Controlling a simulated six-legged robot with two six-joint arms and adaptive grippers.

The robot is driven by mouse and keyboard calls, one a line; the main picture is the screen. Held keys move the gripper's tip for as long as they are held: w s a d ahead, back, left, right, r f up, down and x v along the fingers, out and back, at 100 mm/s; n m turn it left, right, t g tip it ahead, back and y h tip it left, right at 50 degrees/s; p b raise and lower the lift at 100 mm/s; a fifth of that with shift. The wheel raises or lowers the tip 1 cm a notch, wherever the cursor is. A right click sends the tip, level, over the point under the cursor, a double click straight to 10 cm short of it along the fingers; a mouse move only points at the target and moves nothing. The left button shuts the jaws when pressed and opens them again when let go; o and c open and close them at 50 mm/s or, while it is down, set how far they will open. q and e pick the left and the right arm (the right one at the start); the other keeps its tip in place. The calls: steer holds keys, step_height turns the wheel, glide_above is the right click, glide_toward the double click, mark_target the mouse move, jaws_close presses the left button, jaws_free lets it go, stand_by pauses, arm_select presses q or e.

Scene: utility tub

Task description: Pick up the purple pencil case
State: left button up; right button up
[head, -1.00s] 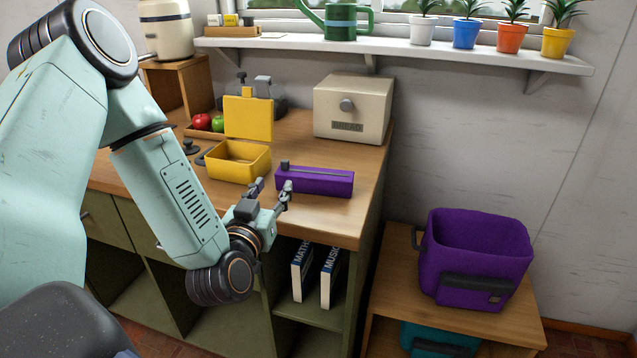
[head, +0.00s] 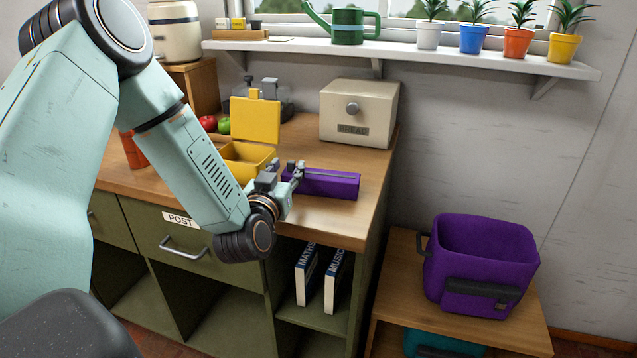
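The purple pencil case (head: 328,184) lies on the wooden counter, right of the yellow lunch box, with a grey zip strip and tab on top. My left gripper (head: 281,177) is at the case's left end, its fingers spread apart. The fingers partly hide that end, and I cannot tell whether they touch it. My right gripper is not in view.
The open yellow lunch box (head: 244,158) stands close behind the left gripper. A cream bread bin (head: 360,112) stands behind the case. A purple bag (head: 482,265) sits on a lower table at right. The counter (head: 335,217) is clear in front of the case.

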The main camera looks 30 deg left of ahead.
arm_select(q)
steer(key=shift+w+d+f, duration=0.1)
steer(key=shift+w+f, duration=0.15)
steer(key=shift+w, duration=0.2)
steer(key=c, duration=0.3)
steer(key=shift+s+r, duration=0.15)
steer(key=shift+s, duration=0.2)
jaws_close()
steer(key=shift+w, duration=0.25)
steer(key=shift+s+r, duration=0.15)
step_height(320, 180, up, 10)
steer(key=p, duration=0.3)
steer(key=shift+f+p, duration=0.2)
steer(key=shift+p, duration=0.2)
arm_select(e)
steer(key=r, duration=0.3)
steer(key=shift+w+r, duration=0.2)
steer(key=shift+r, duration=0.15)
arm_select(q)
steer(key=shift+f, duration=0.1)
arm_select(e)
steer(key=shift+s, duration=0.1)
